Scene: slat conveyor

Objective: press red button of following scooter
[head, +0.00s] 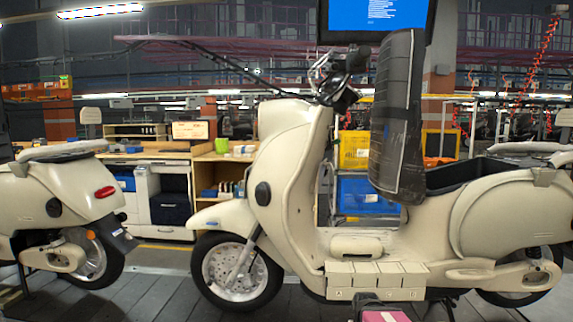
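A cream scooter (290,160) fills the middle and right of the head view, side-on with its front wheel to the left. Its dark handlebar (340,75) rises at the top of the front column. No red button can be made out at the handlebar. A second cream scooter (60,200) stands at the left, cut off by the frame edge, with a red tail light (104,192) at its rear.
A row of cream boxes (375,280) sits low beside the footboard. Both scooters stand on the grey slat conveyor (165,290). Workbenches and yellow and blue bins (355,150) are behind.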

